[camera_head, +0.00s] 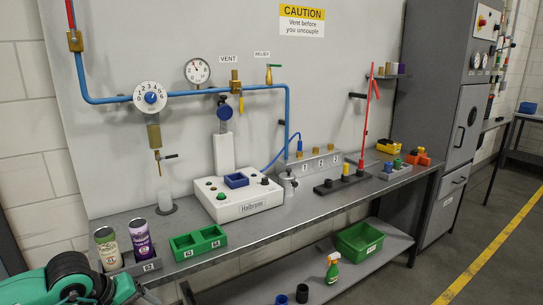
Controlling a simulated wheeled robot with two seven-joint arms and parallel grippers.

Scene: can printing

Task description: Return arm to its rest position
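A teal and black part, which looks like a link of my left arm, fills the bottom left corner in front of the bench. No fingers show on it, and my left gripper is out of view. My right arm and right gripper are not in view. Close to the teal part, a green and white can (107,248) and a purple can (139,239) stand upright side by side in a grey holder (149,266) at the bench's left end.
A green two-part tray (198,242) sits right of the cans. The white Halbryten machine (238,201) stands mid-bench (275,222), with a black block (340,184) and a red upright rod further right. A spray bottle (333,268) and green bin (360,240) are on the lower shelf.

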